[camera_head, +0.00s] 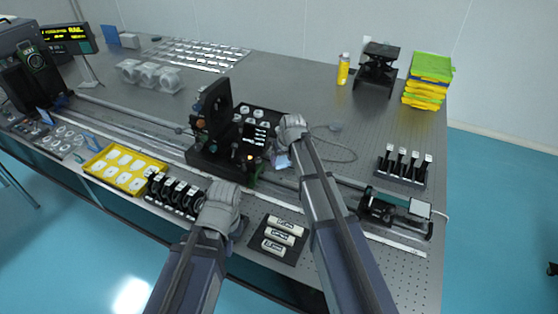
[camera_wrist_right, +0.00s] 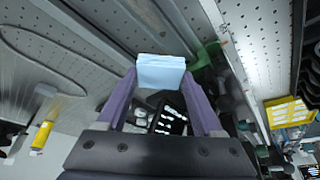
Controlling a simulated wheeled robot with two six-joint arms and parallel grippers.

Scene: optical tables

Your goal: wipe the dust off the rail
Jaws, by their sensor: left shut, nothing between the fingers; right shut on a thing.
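The long grey rail (camera_head: 135,113) runs across the optical table from the upper left to the lower right. My right gripper (camera_head: 283,157) is shut on a folded pale blue wipe (camera_head: 282,162), just right of the black optical assembly (camera_head: 215,130) on the rail. The wipe (camera_wrist_right: 160,72) shows clearly between the fingers in the right wrist view; I cannot tell whether it touches the rail. My left gripper (camera_head: 238,222) is shut and empty at the table's front, between black holders and white cylinders; its wrist largely hides its fingers. I cannot make out the dust.
A carriage (camera_head: 380,208) sits at the rail's right end. A yellow tray (camera_head: 125,168), black holders (camera_head: 175,193) and white cylinders (camera_head: 279,235) line the front. A yellow bottle (camera_head: 343,69) and stacked trays (camera_head: 428,80) stand behind. The table's back middle has free room.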

